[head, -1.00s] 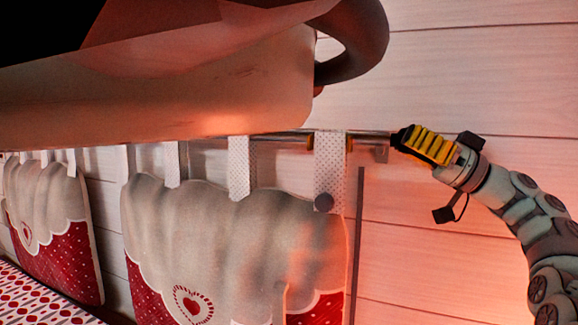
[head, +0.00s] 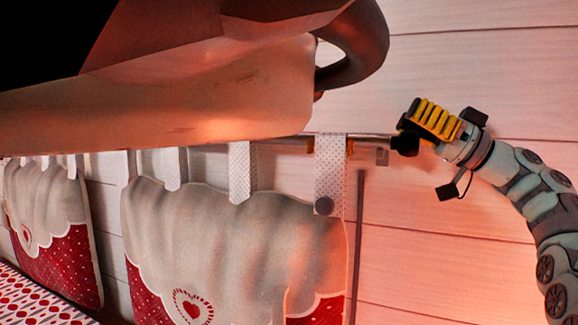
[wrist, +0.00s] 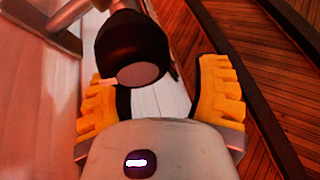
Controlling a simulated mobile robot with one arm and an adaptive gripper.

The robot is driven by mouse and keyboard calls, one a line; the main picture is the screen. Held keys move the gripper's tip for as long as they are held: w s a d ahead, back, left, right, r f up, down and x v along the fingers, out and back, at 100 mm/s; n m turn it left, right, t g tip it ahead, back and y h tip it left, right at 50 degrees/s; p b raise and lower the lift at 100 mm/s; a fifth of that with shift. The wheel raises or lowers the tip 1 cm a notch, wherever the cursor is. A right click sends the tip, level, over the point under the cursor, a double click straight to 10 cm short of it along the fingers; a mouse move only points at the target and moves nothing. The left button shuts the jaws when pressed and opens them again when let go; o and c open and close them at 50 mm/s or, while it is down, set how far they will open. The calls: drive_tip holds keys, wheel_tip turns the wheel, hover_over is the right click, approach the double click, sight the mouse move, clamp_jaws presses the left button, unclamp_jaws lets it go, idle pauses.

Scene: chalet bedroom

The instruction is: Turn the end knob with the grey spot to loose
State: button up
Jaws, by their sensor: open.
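The end knob (head: 405,144) is a dark round cap at the right end of the curtain rail in the head view. In the wrist view the knob (wrist: 130,42) is large and black, and its end face shows a round grey spot (wrist: 138,74). My gripper (head: 415,120) is open, with yellow ribbed fingers, close to the right of and slightly above the knob in the head view. In the wrist view the gripper (wrist: 160,92) has one finger on each side, with the knob ahead and nearer the left finger. Whether they touch cannot be told.
The rail (head: 376,136) runs along the pale plank wall (head: 460,70). Fabric loops (head: 331,165) carry padded red-and-cream cushions (head: 240,225) below it. A large beige overhang (head: 200,95) and dark curved piece (head: 372,45) lie above. Brown planks (wrist: 255,75) show right in the wrist view.

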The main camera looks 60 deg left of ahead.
drive_tip(key=shift+r, duration=2.95)
drive_tip(key=shift+s, duration=0.15)
